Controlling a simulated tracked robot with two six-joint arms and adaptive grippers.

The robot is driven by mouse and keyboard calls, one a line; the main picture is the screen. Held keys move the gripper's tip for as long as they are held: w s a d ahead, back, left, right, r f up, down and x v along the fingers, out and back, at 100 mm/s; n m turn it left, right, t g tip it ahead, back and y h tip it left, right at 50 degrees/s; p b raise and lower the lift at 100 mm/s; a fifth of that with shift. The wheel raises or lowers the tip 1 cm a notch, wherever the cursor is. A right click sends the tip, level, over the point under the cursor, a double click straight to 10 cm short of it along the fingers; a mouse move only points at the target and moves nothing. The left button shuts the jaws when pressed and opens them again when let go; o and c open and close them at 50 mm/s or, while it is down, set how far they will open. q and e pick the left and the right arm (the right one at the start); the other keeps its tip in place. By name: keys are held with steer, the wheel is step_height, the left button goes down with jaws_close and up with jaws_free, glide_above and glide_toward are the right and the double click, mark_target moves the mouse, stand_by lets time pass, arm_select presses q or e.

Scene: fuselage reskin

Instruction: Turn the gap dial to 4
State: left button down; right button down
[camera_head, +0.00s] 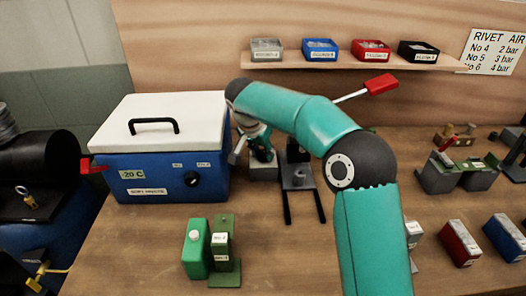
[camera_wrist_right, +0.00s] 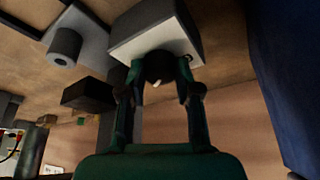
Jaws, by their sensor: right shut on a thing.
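My right gripper (camera_head: 258,147) reaches down at a grey block (camera_head: 263,173) to the right of the blue cooler. In the right wrist view, my right gripper (camera_wrist_right: 160,80) is shut on a round black dial (camera_wrist_right: 159,65) on the block's face, one finger on each side. A small white mark shows at the dial's lower edge. The block (camera_wrist_right: 145,30) has a pale face there. The dial's numbers cannot be read, and my gripper and arm hide the dial in the head view. My left gripper is not in view.
The blue cooler (camera_head: 145,165) with a white lid stands left of my gripper. A grey device (camera_head: 300,178) with dark rails and a red-handled lever (camera_head: 380,84) is close on the right. Green containers (camera_head: 196,248) stand in front. A shelf (camera_head: 350,62) with small bins hangs behind.

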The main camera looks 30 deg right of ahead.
steer(key=shift+d, duration=0.15)
steer(key=c, duration=0.8)
jaws_free()
steer(key=v, duration=1.2)
steer(key=shift+f, duration=0.1)
